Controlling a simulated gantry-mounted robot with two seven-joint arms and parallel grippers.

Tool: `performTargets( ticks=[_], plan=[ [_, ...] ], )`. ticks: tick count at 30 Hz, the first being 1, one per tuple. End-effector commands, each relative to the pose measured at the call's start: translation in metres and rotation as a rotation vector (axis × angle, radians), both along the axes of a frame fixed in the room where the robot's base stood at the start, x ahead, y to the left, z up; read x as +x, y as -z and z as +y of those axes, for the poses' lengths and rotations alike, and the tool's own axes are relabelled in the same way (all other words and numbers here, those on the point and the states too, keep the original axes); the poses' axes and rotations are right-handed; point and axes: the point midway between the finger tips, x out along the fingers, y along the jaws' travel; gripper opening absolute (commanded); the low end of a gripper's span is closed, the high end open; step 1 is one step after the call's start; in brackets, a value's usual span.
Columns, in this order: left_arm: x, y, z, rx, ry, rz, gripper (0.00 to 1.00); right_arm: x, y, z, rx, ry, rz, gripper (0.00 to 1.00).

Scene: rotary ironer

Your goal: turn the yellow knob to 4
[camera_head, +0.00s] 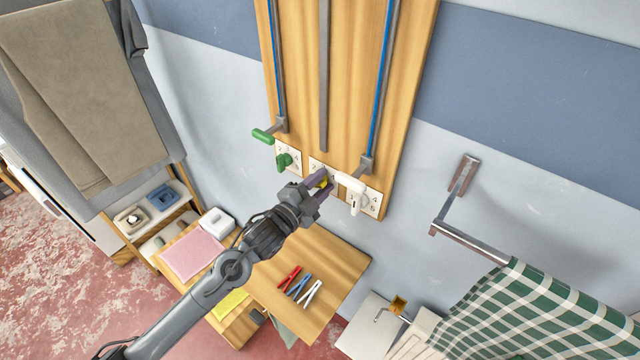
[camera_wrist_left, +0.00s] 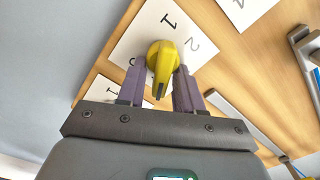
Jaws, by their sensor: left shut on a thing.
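The yellow knob (camera_wrist_left: 162,62) sits on a white number plate (camera_wrist_left: 128,58) on the wooden board. In the left wrist view its narrow end, with a dark mark, points down toward the gripper's palm. The digits 1 and 2 show above and to its right; another digit at the left is partly hidden. My left gripper (camera_wrist_left: 159,75) has its purple fingers on both sides of the knob and is shut on it. In the head view the left gripper (camera_head: 319,184) covers most of the knob and its plate. My right gripper is in neither view.
A green knob (camera_head: 285,160) with a green lever handle (camera_head: 263,135) is to the left. A white knob (camera_head: 356,203) and white handle (camera_head: 350,182) are close to the right. A wooden table (camera_head: 325,262) with several coloured pegs stands below. A checked cloth (camera_head: 540,310) hangs at the right.

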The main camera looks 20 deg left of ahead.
Motion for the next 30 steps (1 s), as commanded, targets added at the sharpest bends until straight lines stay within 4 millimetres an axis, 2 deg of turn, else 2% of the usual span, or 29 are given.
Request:
performTargets(
  ticks=[7, 8, 9, 20, 25, 30],
  plan=[
    [0.0, 0.001, 0.0, 0.001, -0.001, 0.002, 0.05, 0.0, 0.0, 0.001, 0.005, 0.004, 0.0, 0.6],
    [0.0, 0.001, 0.0, -0.001, 0.0, 0.002, 0.38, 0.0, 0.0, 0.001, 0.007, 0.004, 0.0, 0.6],
    [0.0, 0.001, 0.0, -0.001, 0.0, 0.002, 0.4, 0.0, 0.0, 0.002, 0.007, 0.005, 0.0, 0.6],
    [-0.004, 0.001, 0.002, 0.0, 0.0, 0.0, 0.4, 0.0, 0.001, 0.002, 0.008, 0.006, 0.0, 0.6],
    [-0.022, 0.002, 0.008, 0.001, 0.0, 0.001, 0.4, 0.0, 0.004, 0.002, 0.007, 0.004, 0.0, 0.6],
    [-0.05, 0.003, 0.017, 0.001, 0.001, 0.003, 0.4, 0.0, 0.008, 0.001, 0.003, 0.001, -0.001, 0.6]
  ],
)
